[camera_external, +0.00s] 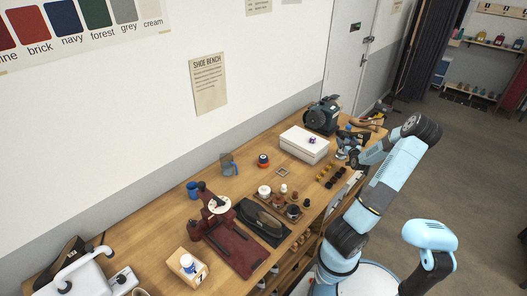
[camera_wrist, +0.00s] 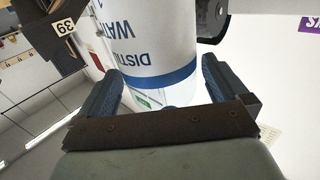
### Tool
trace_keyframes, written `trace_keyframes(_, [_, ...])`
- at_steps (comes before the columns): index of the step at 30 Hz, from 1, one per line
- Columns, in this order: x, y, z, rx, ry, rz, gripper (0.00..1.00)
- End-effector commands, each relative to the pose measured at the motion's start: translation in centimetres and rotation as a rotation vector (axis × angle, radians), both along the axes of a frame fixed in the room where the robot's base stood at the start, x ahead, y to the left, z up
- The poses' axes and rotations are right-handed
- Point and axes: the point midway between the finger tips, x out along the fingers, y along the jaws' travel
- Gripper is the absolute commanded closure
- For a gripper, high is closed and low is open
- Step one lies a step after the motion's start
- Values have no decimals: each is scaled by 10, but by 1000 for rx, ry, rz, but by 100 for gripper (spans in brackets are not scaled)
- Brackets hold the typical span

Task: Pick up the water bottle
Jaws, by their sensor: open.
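The water bottle (camera_wrist: 148,45) fills the upper middle of the wrist view. It is white with a blue band and dark lettering that reads in part "DISTI" and "WAT", upside down in the picture. My gripper (camera_wrist: 160,85) is open, with one dark blue finger on each side of the bottle's blue-banded end. I cannot tell whether either finger touches it. In the external view my gripper (camera_external: 345,154) is low over the far part of the workbench, right of the white box. There the bottle is too small and covered to make out clearly.
The white box (camera_external: 304,145) with a purple tag stands close left of my gripper. A dark green machine (camera_external: 322,115) stands behind it. Small jars and brushes lie nearer on the wooden bench (camera_external: 262,178). A tag marked 39 (camera_wrist: 66,25) shows in the wrist view.

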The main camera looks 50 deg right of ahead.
Motion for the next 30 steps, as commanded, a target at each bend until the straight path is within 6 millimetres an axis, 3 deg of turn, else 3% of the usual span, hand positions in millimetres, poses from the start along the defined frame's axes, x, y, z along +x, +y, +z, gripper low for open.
trace_keyframes(6, [16, -14, 0, -1, -1, 1, 0])
trace_keyframes(14, [17, -16, 0, -1, 0, 0, 0])
trace_keyframes(30, [17, -15, 0, -1, -1, 0, 51])
